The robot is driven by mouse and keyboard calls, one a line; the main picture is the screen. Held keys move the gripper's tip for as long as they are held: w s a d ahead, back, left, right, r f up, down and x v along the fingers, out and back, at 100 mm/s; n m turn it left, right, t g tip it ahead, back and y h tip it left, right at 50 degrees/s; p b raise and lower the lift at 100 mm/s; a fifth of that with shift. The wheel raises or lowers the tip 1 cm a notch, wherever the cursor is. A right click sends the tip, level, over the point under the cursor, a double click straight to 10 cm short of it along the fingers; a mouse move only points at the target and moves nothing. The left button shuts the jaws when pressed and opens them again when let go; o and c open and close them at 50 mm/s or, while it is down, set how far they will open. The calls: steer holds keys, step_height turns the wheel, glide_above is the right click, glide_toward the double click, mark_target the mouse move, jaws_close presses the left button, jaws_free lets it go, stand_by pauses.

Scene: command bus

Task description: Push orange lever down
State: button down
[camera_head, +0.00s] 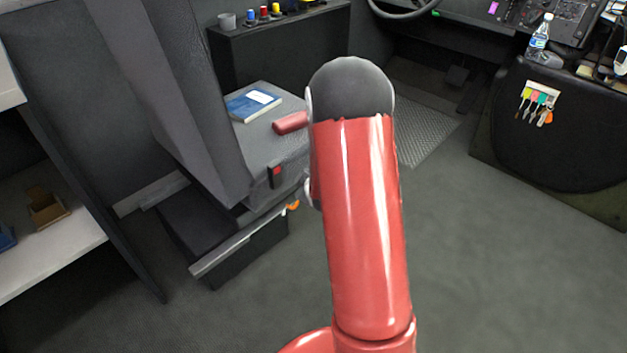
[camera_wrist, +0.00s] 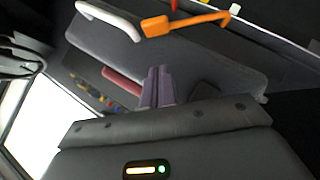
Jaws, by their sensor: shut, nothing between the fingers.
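The orange lever (camera_wrist: 185,22) shows at the top of the wrist view, against the dark side of the seat. It has a thick block at its left end and a thin arm running right. In the head view only a small orange part of it (camera_head: 293,205) shows low on the seat's side, beside my arm. My gripper (camera_wrist: 158,72) is shut and empty, its fingers pointing toward the seat side. In the wrist view the lever lies beyond the fingertips with a visible gap. My arm hides the gripper in the head view.
The driver's seat (camera_head: 205,110) carries a blue book (camera_head: 252,104) and has a red buckle button (camera_head: 277,171). A white handle (camera_wrist: 108,20) sits left of the lever. A shelf (camera_head: 50,255) stands at left. The floor (camera_head: 480,260) at right is clear.

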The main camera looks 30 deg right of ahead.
steer(key=w+d+f, duration=0.3)
steer(key=f, duration=0.1)
steer(key=shift+w+f, duration=0.15)
steer(key=shift+f, duration=0.2)
steer(key=w+d+f+m+g+y+b, duration=0.1)
steer(key=d+f+y+b, duration=0.1)
steer(key=d+f+b, duration=0.2)
steer(key=shift+w+d+f+b, duration=0.4)
steer(key=shift+f+b, duration=0.2)
steer(key=shift+f, duration=0.95)
steer(key=shift+s+f, duration=0.15)
